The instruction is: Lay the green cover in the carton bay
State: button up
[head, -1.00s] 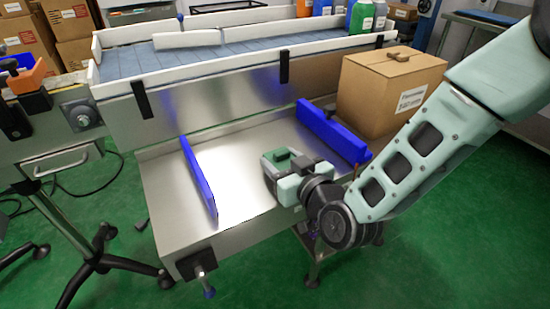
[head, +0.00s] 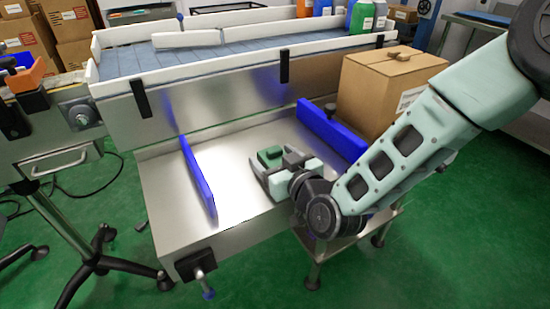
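The green cover (head: 270,155) is a small dark green block at the tip of my gripper (head: 274,164), over the metal carton bay (head: 232,158). The bay is a shiny flat tray between two blue rails. The cover shows between my gripper's pale and grey finger parts. I cannot tell whether the fingers grip it or stand apart around it. I also cannot tell whether the cover touches the bay floor. Its lower side is hidden by my gripper.
The left blue rail (head: 198,177) and the right blue rail (head: 331,133) flank the bay. A brown carton (head: 375,95) stands right of the right rail, partly behind my arm. A conveyor (head: 255,50) runs behind. The bay floor left of my gripper is clear.

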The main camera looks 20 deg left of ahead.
jog(key=shift+r, duration=0.2)
jog(key=p+v, duration=0.1)
jog(key=v, duration=1.1)
jog(key=shift+f, duration=0.1)
jog(key=s+d+r+m+g+h, duration=0.1)
jog(key=s+d+r+g+h, duration=0.2)
jog(key=d, duration=0.8)
jog(key=s+d+r+m+g+h, duration=0.1)
jog(key=s+d+r+g+h, duration=0.2)
jog(key=s+d+g+h, duration=0.4)
jog(key=s+d+h, duration=0.1)
jog(key=s+d, duration=0.3)
jog(key=s, duration=0.1)
jog(key=shift+d+r+h, duration=0.15)
jog(key=shift+d+h, duration=0.15)
jog(key=shift+h, duration=0.1)
jog(key=shift+s, duration=0.1)
